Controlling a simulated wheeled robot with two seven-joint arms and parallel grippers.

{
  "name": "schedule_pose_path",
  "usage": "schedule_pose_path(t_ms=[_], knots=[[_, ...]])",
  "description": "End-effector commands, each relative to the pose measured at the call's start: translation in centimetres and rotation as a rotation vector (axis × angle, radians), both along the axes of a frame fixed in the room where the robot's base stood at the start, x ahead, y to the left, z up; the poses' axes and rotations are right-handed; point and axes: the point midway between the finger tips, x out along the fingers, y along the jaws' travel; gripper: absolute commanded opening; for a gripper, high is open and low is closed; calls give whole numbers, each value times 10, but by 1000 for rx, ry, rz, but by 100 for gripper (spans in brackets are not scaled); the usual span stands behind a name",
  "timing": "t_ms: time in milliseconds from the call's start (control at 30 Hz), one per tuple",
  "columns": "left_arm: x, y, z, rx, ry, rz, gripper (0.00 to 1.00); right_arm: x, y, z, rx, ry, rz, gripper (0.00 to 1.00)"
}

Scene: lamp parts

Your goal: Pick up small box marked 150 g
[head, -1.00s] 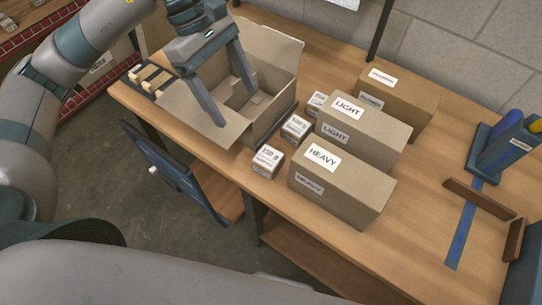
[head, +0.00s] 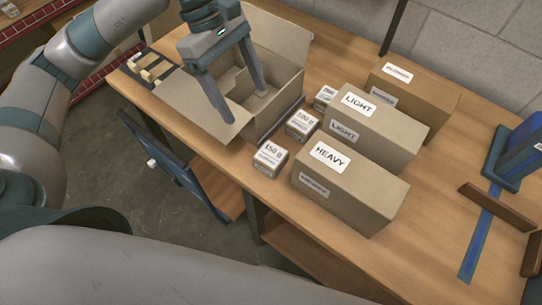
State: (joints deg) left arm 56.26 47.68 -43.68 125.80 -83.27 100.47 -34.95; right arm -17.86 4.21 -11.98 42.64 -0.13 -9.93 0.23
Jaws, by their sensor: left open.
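The small box marked 150 g (head: 270,159) sits upright on the table near its front edge, left of the carton labelled HEAVY. My left gripper (head: 246,106) is open and empty, with its fingers pointing down over the open cardboard box (head: 270,118). It is above and to the left of the 150 g box and apart from it. A small box marked 100 g (head: 302,125) stands just behind the 150 g box. A third small box (head: 325,97) stands farther back, and its label is hard to read. My right gripper is not in view.
Long cartons labelled HEAVY (head: 349,190) and LIGHT (head: 375,130) and a third carton (head: 412,97) stand right of the small boxes. A small rack (head: 152,70) lies at the table's left end. A blue device (head: 515,155) stands at the right. Table between is clear.

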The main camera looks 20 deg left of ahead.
Motion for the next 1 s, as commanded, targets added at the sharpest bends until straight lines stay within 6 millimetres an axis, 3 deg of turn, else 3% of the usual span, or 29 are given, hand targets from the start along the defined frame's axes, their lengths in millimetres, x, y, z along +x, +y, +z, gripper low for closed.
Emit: schedule_pose_path(t_ms=[167, 300, 500, 700, 1000], knots=[[-4, -9, -21, 0, 5, -1, 73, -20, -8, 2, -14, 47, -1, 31], [-7, -18, -43, 0, 6, -2, 73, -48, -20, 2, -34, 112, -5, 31], [-12, -31, -76, 0, 6, -2, 73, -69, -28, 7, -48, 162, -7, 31], [-13, -39, -96, 0, 3, -1, 73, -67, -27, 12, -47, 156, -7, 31], [-13, -40, -100, 0, 0, -1, 73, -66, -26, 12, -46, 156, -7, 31]])
